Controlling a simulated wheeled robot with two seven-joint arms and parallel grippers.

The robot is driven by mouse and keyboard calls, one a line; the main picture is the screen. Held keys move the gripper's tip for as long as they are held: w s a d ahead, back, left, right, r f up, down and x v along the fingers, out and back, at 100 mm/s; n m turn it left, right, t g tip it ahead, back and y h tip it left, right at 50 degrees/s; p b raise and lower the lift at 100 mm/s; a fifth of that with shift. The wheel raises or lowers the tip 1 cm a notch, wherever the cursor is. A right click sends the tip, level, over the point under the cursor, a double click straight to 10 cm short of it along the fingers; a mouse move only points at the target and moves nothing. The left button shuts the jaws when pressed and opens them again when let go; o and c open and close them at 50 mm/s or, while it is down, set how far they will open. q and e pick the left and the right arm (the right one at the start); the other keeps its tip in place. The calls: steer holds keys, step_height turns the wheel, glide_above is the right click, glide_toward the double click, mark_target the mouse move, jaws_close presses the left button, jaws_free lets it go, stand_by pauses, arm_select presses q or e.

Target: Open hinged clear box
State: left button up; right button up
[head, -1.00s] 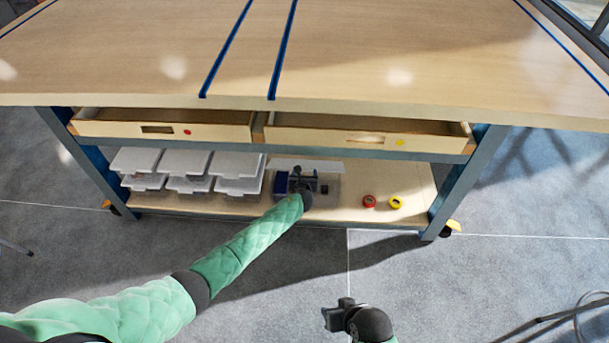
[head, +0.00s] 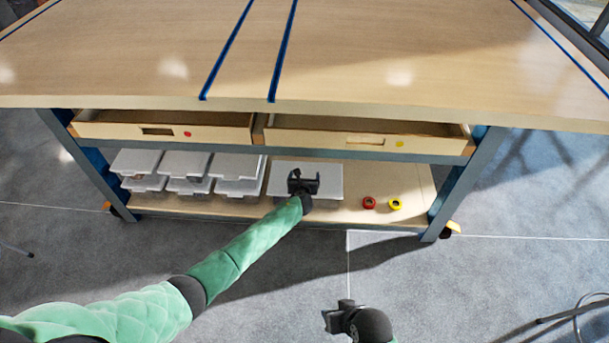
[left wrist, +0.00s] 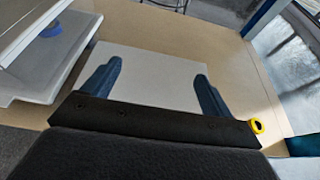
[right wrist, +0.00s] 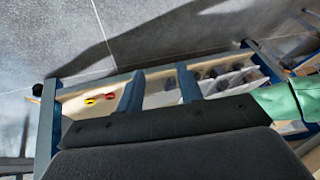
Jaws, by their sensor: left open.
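The clear box (head: 281,182) stands on the lower shelf, right of the stacked boxes. Its pale lid lies flat over the top and hides the contents. In the left wrist view the lid (left wrist: 155,88) shows as a white flat panel between and beyond the fingers. My left gripper (head: 304,180) is open and empty, over the front middle of the lid; I cannot tell whether it touches. My right gripper (head: 337,318) is open and empty, low in front of the bench and away from the box; its spread fingers show in the right wrist view (right wrist: 160,86).
Stacked lidded boxes (head: 188,165) fill the shelf's left side. A red tape roll (head: 369,203) and a yellow one (head: 395,204) lie to the right. Two open drawers (head: 200,130) and the bench top (head: 400,60) overhang the shelf. The floor in front is clear.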

arm_select(q)
steer(key=v, duration=0.6)
steer(key=shift+s+r+p, duration=0.15)
steer(key=shift+s+p, duration=0.15)
steer(key=shift+p, duration=0.05)
arm_select(e)
steer(key=r, duration=0.4)
steer(key=shift+s+d+r, duration=0.15)
steer(key=shift+d+r, duration=0.05)
steer(key=shift+r, duration=0.2)
steer(key=shift+s+f, duration=0.15)
steer(key=shift+f, duration=0.15)
